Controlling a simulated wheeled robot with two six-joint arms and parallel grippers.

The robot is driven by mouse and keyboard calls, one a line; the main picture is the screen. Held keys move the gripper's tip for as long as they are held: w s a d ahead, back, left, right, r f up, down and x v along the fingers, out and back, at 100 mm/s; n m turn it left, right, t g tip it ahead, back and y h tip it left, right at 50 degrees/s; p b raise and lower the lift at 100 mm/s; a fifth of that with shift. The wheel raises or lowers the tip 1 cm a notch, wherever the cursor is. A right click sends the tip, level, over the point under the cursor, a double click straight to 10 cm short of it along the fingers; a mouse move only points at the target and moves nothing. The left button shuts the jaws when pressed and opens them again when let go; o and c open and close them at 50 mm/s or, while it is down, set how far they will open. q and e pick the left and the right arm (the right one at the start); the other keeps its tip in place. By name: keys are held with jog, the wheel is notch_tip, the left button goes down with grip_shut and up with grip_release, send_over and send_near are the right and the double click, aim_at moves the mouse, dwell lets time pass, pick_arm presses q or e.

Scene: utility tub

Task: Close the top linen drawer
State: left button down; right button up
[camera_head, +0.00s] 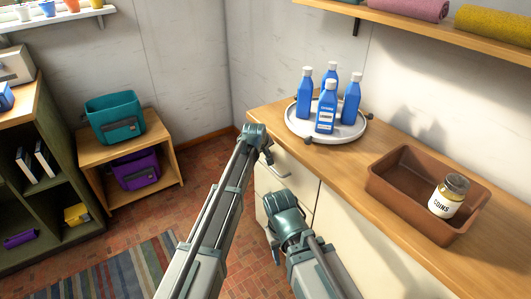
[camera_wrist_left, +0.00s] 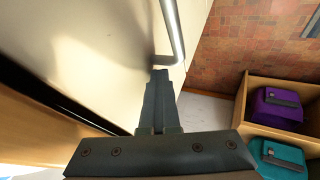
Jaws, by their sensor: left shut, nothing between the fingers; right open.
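The top linen drawer has a cream front (camera_head: 296,172), partly hidden behind my left arm in the head view. In the left wrist view its cream panel (camera_wrist_left: 95,65) fills the left side, with a metal bar handle (camera_wrist_left: 172,30). My left gripper (camera_wrist_left: 160,76) is shut and empty, its tips at the panel close to the handle's bent end; I cannot tell whether they touch. In the head view the left gripper (camera_head: 266,156) is at the drawer below the counter edge. My right gripper (camera_head: 272,238) is open and empty, lower, in front of the cabinet. How far the drawer stands out is unclear.
The wooden counter (camera_head: 350,165) holds a round white tray (camera_head: 345,135) with several blue bottles, and a brown bin (camera_head: 400,205) with a coin jar (camera_head: 447,198). A small wooden shelf (camera_head: 160,150) stands at the left. A striped rug (camera_head: 120,275) lies on the brick floor.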

pick_arm(q)
jog(key=shift+w+d, duration=0.15)
jog(key=shift+d, duration=0.1)
jog(key=shift+s+a, duration=0.4)
jog(key=shift+a, duration=0.1)
jog(key=s+a+r+p, duration=0.4)
jog(key=s+r+p, duration=0.3)
jog(key=r+p, duration=0.1)
jog(key=shift+s+a, duration=0.25)
jog(key=shift+a, duration=0.05)
